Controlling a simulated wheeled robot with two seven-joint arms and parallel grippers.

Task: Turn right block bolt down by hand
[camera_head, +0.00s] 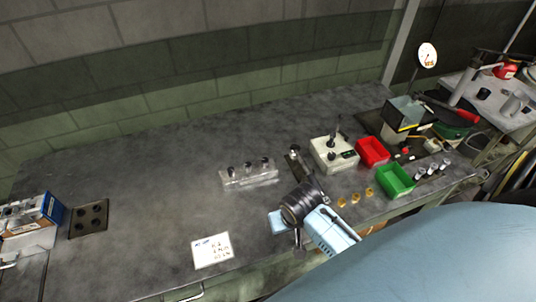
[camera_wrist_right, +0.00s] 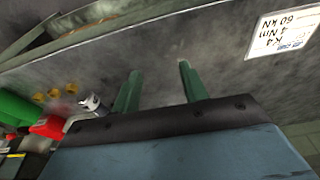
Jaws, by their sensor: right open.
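A pale clear-looking block (camera_head: 249,179) stands mid-table in the head view, with three dark-topped bolts in a row. The right block bolt (camera_head: 265,163) stands upright at its right end. My right gripper (camera_wrist_right: 160,68) is open, its two green fingers apart with only bare worktop seen between them. In the head view my dark right wrist is in front and to the right of the block, apart from it; its fingers are not clear there. The block is not seen in the wrist view. My left gripper is out of view.
A white box (camera_head: 322,158), red bin (camera_head: 372,152) and green bin (camera_head: 396,181) stand right. Several brass pieces (camera_head: 355,198) lie before them. A card (camera_head: 211,250) lies at the front; it shows in the wrist view (camera_wrist_right: 282,32).

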